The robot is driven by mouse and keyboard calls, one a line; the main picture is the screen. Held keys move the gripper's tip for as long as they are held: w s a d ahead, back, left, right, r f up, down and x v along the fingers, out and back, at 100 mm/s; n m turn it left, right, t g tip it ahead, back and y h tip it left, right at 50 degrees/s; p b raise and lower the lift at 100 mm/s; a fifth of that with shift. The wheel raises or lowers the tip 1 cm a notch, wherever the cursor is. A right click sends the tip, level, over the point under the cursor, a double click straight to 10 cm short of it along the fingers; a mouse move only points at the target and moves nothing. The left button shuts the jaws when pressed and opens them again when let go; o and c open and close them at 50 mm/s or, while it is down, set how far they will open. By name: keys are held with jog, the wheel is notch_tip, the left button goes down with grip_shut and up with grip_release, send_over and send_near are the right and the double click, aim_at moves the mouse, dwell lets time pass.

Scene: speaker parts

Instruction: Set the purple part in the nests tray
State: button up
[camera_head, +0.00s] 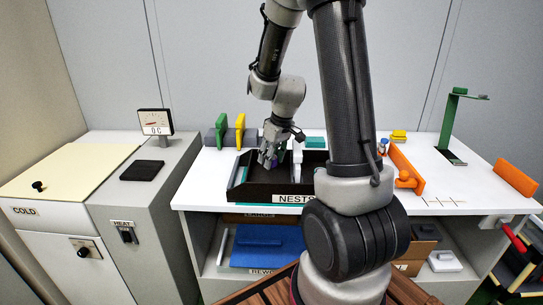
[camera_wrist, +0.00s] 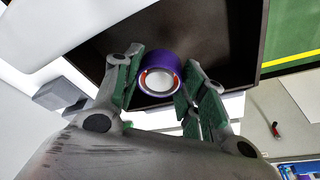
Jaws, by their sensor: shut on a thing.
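The purple part (camera_wrist: 158,74) is a short round ring with a white and orange centre, seen in the wrist view between my two fingers. My gripper (camera_wrist: 158,82) is shut on it. In the head view my gripper (camera_head: 268,157) is over the left part of the nests tray, with a little purple (camera_head: 264,158) showing at the fingers. The nests tray (camera_head: 246,191) is a dark box labelled NESTS on the white table. The wrist view shows its dark inside (camera_wrist: 215,40) behind the part. I cannot tell whether the part touches the tray floor.
A green and a yellow upright piece (camera_head: 240,133) stand behind the tray. Orange pieces (camera_head: 405,170) and a green stand (camera_head: 450,125) are at the right. A grey heat unit (camera_head: 165,180) with a gauge (camera_head: 155,122) is at the left. My arm hides part of the tray's right side.

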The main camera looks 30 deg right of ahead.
jog(key=shift+f, duration=1.85)
jog(key=o, duration=1.3)
jog(key=v, duration=0.7)
jog(key=shift+s+r, duration=0.1)
jog(key=shift+r, duration=0.2)
jog(key=s+a+r+m, duration=0.1)
jog(key=s+a+r, duration=0.1)
jog(key=s+r, duration=0.3)
jog(key=s+a+r+m, duration=0.1)
jog(key=s+r, duration=0.4)
jog(key=s, duration=0.4)
jog(key=s+a+r+m+t, duration=0.1)
jog(key=s+a+r, duration=0.1)
jog(key=s+r, duration=0.3)
jog(key=shift+s+a+r+h, duration=0.1)
jog(key=shift+s+a+h, duration=0.1)
jog(key=shift+s, duration=0.35)
jog(key=shift+s+a+r+h, duration=0.1)
jog(key=shift+s+a+h, duration=0.1)
jog(key=shift+s, duration=0.4)
